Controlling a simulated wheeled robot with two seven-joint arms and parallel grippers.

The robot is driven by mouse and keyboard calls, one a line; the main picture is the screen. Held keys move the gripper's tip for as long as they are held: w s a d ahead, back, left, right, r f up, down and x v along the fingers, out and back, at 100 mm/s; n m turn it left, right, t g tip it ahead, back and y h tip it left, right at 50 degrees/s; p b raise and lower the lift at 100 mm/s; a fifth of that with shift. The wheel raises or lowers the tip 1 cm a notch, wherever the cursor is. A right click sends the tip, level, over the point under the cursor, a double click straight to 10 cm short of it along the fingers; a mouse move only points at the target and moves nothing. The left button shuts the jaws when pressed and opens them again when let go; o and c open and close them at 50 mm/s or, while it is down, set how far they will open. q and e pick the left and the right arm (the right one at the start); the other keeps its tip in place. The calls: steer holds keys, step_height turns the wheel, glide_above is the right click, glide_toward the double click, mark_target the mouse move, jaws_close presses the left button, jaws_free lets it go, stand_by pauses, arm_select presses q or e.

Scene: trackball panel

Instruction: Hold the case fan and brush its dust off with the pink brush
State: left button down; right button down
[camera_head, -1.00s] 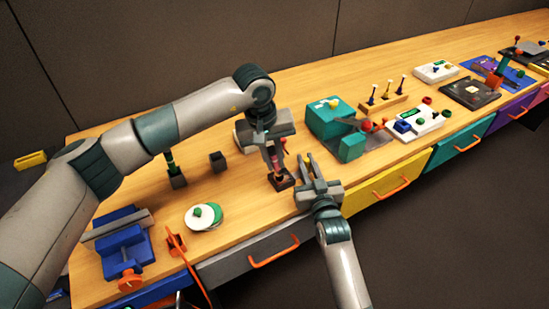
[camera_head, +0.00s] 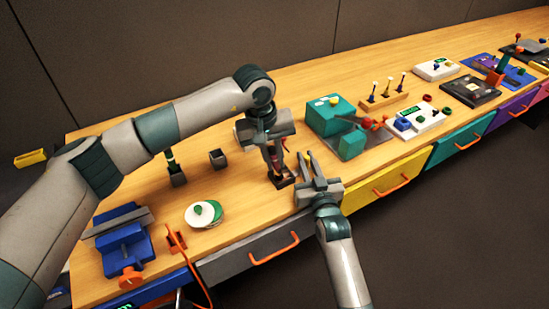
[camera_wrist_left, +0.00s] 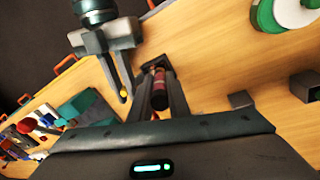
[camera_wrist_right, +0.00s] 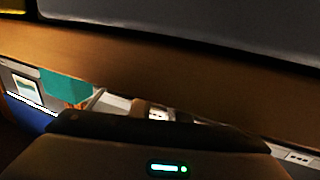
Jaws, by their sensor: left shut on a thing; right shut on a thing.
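My left gripper (camera_head: 275,168) points down over a small dark square block (camera_head: 286,181) on the bench. It is shut on a dark red cylindrical thing (camera_wrist_left: 159,88), seen between its fingers in the left wrist view; whether this is the pink brush is unclear. A pinkish-red bit (camera_head: 285,144) shows beside that gripper. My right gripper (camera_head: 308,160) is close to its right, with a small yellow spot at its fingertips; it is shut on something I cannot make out. It also shows in the left wrist view (camera_wrist_left: 125,96). I cannot identify the case fan or dust.
A teal box (camera_head: 328,114) and a white button panel (camera_head: 418,121) stand to the right. A blue vise (camera_head: 125,247) and a white-green round item (camera_head: 203,213) are at left. A small dark cup (camera_head: 218,159) stands behind. Drawers line the front edge.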

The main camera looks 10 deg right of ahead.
arm_select(q)
steer(key=shift+d, duration=0.1)
steer(key=shift+w+d, duration=0.15)
steer(key=shift+d, duration=0.3)
steer(key=shift+d, duration=0.1)
steer(key=shift+w+d, duration=0.2)
steer(key=shift+d, duration=0.3)
steer(key=shift+w, duration=0.15)
steer(key=shift+w+a, duration=0.25)
steer(key=shift+w, duration=0.2)
stand_by(0.4)
steer(key=shift+w, duration=0.1)
steer(key=shift+w+a, duration=0.25)
steer(key=shift+w, duration=0.25)
